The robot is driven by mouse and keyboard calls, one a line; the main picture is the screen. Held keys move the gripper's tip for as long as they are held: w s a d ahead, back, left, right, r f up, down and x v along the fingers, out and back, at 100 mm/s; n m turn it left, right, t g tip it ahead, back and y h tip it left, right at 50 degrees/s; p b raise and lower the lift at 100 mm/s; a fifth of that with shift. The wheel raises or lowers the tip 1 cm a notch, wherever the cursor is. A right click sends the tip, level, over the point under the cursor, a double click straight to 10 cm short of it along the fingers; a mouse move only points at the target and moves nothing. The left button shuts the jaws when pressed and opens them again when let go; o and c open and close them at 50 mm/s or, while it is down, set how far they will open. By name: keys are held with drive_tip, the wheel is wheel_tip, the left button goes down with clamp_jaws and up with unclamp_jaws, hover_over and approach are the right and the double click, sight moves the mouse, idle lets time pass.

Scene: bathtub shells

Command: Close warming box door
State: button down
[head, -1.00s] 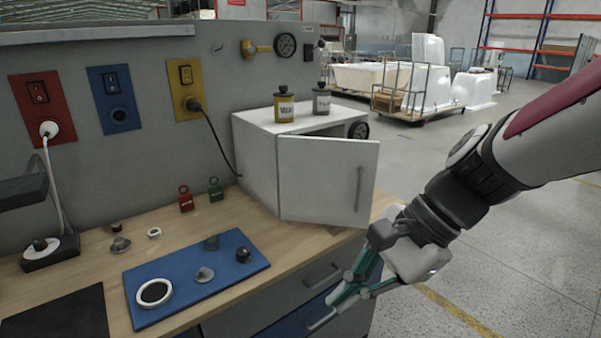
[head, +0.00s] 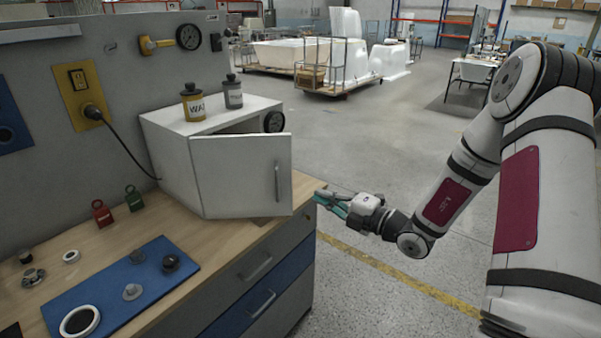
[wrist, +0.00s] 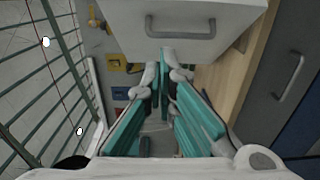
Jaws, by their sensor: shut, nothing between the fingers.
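The white warming box (head: 166,162) stands on the wooden bench. Its door (head: 240,176) is partly open, with a dark gap at the top. The door has a vertical grey handle (head: 277,182) near its right edge. My gripper (head: 318,197) is shut and empty, to the right of the door and apart from it, just past the bench's right end. In the wrist view the door (wrist: 185,14) and its handle (wrist: 181,30) show at the top, ahead of my teal fingers (wrist: 164,58).
Two bottles, one yellow (head: 194,105) and one grey (head: 233,94), stand on the box. A blue mat (head: 110,295) with small parts lies on the bench (head: 235,230). Drawers with handles (head: 260,303) are below.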

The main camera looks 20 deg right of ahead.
approach(282, 169)
drive_tip(key=w+a, duration=0.2)
drive_tip(key=a, duration=0.1)
drive_tip(key=shift+w+r+p, duration=0.1)
drive_tip(key=shift+w+p, duration=0.25)
drive_tip(key=shift+w, duration=0.5)
drive_tip(key=shift+w, duration=0.1)
